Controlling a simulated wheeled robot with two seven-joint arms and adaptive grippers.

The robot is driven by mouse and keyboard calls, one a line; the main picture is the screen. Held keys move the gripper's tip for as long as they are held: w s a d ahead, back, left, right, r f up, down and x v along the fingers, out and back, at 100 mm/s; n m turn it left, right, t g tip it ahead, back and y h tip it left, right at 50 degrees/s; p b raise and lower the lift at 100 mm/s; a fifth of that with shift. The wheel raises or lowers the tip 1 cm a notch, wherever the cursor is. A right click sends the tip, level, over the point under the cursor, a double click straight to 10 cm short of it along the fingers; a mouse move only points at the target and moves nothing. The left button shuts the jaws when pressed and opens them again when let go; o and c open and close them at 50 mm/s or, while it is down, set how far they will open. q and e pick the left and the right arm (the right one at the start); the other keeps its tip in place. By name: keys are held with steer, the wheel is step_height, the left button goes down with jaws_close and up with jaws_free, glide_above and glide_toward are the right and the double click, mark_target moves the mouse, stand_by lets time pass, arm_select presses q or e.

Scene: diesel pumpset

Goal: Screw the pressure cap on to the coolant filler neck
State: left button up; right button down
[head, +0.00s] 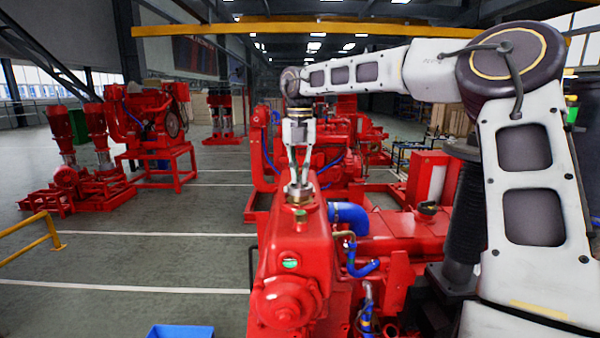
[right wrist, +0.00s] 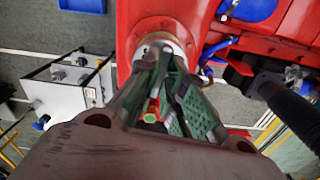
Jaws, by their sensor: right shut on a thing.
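The pressure cap (head: 299,190) is a silver disc on top of the red header tank (head: 296,245) in the head view. My right gripper (head: 299,182) points straight down and is shut on the cap. The coolant filler neck (head: 299,203) is directly below the cap and mostly hidden by it. I cannot tell whether the cap is threaded or fully seated. My left gripper is not in view.
A blue hose (head: 348,214) joins the tank's right side, beside the red engine (head: 410,232). A blue bin (head: 180,331) is on the floor at the front. Other red pumpsets (head: 150,125) stand at the back left.

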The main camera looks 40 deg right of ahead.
steer(key=shift+m+p, duration=0.35)
steer(key=shift+m, duration=2.45)
steer(key=shift+m, duration=1.1)
steer(key=c, duration=1.1)
jaws_free()
steer(key=shift+w, duration=0.1)
steer(key=shift+o, duration=0.2)
